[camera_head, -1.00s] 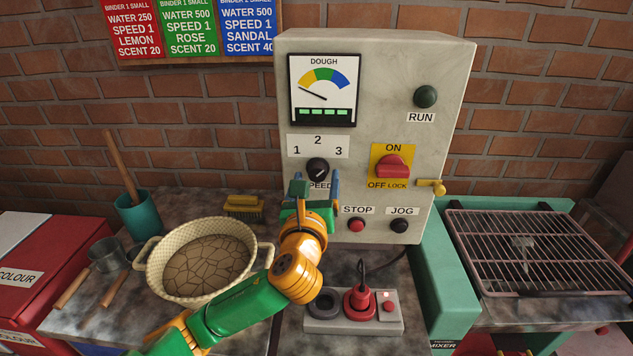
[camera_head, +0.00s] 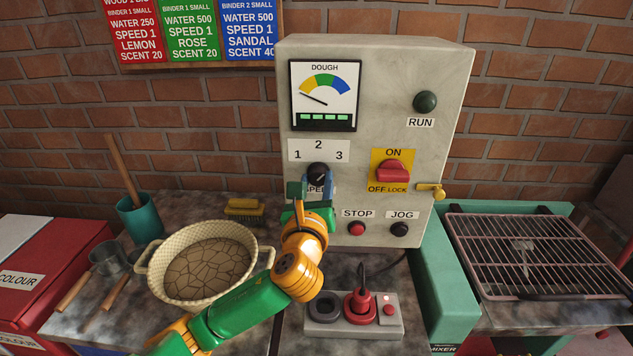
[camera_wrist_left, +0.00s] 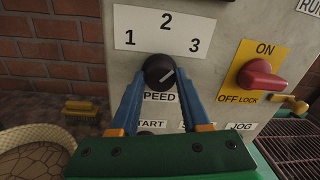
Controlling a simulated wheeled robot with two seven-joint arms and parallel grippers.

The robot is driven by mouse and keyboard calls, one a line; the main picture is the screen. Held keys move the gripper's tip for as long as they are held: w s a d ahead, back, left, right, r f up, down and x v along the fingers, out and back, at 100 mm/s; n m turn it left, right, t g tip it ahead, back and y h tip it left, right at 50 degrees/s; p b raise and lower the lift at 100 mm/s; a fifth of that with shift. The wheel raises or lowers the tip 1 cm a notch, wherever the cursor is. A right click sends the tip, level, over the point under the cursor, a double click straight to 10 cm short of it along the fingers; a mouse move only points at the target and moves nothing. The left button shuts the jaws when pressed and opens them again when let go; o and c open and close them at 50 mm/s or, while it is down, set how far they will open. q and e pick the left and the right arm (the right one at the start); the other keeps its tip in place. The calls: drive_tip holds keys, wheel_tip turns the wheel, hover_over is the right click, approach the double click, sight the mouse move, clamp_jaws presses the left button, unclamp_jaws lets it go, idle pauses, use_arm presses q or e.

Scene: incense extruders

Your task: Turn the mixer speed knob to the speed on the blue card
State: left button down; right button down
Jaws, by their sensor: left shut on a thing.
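The black mixer speed knob (camera_head: 318,173) is on the front of the grey control box, below the numbers 1, 2 and 3. In the left wrist view the knob (camera_wrist_left: 159,72) shows a pale mark slanting to the upper right, on the side of the 3. My left gripper (camera_head: 317,188) is shut on the knob, with blue fingers on its left and right sides in the wrist view (camera_wrist_left: 159,84). The blue card (camera_head: 250,28) on the wall reads SPEED 1. My right gripper is not in view.
A red ON/OFF switch (camera_head: 393,171) and a yellow lock piece (camera_head: 431,191) are right of the knob. STOP (camera_head: 356,228) and JOG (camera_head: 399,229) buttons are below. A cream basin (camera_head: 160,285) stands at left and a wire rack (camera_head: 540,255) at right.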

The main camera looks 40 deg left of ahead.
use_arm(q)
drive_tip(key=n, duration=0.3)
drive_tip(key=shift+p, duration=0.35)
drive_tip(key=n, duration=0.4)
drive_tip(key=shift+f+n+y, duration=0.15)
drive_tip(key=shift+n+y, duration=0.15)
drive_tip(key=shift+n, duration=0.1)
drive_tip(key=n, duration=0.4)
drive_tip(key=shift+d+n, duration=0.1)
drive_tip(key=shift+n, duration=0.3)
drive_tip(key=shift+n+y, duration=0.3)
drive_tip(key=shift+n, duration=2.3)
drive_tip(key=shift+c, duration=1.9)
unclamp_jaws()
drive_tip(key=shift+w, duration=0.1)
